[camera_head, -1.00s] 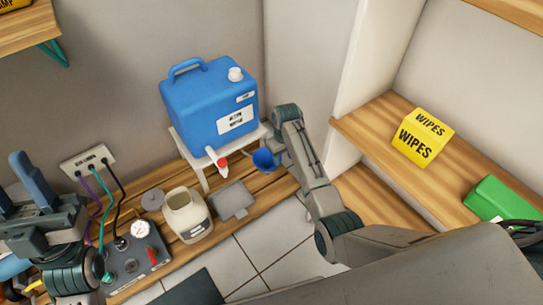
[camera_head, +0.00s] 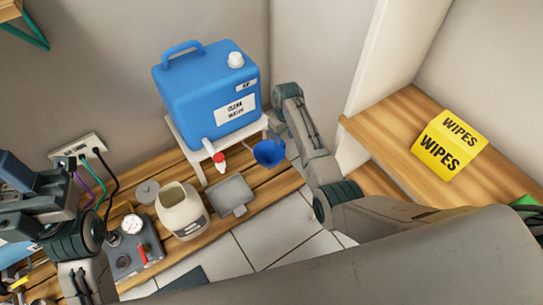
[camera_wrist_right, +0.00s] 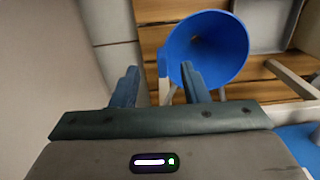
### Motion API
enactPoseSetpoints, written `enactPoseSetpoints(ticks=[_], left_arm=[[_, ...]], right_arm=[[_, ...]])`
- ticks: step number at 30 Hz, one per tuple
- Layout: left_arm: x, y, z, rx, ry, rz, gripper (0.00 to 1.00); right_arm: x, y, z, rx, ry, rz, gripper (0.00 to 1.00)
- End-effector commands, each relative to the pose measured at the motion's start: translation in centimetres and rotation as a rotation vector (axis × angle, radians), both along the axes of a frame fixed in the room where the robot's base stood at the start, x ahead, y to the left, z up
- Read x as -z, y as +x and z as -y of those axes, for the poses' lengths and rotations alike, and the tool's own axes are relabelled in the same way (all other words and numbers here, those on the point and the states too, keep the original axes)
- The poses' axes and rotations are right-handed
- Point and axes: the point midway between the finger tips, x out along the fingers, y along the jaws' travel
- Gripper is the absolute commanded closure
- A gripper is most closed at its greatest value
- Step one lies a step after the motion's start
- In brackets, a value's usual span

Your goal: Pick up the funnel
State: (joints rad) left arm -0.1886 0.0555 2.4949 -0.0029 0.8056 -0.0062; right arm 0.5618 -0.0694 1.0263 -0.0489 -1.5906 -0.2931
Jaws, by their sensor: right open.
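The blue funnel (camera_head: 269,152) is at the right side of the white stand (camera_head: 190,150), below the blue tank. It also shows in the right wrist view, with its wide mouth facing the camera (camera_wrist_right: 207,48). My right gripper (camera_wrist_right: 160,86) is open, and its right finger overlaps the funnel's lower left rim in that picture. I cannot tell whether they touch. A thin pale upright piece shows between the fingers. In the head view the right gripper (camera_head: 276,128) is small and partly hidden beside the funnel. My left gripper (camera_head: 14,178) is at the left edge, partly cut off.
The blue tank (camera_head: 208,100) stands on the white stand, its red-tipped tap (camera_head: 219,160) left of the funnel. An open cream jug (camera_head: 183,212) and a grey tray (camera_head: 231,193) are below. A white partition (camera_head: 385,60) and a wooden shelf with a yellow wipes box (camera_head: 448,145) are right.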

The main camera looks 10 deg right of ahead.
Motion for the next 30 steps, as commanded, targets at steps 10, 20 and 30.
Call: enactPoseSetpoints(ticks=[10,20,30], left_arm=[[2.1,0.3,0.1,-0.021,-0.023,0.008,0.64],[1.4,0.0,0.0,-0.022,-0.029,0.026,0.64],[1.7,0.2,0.0,-0.021,-0.026,0.017,0.64]], right_arm=[[4.5,0.1,-0.7,0.0,-0.001,-0.002,0.59],[4.3,0.1,-0.6,0.0,0.0,-0.001,0.86],[4.4,0.1,-0.6,0.0,-0.001,-0.002,1.0]])
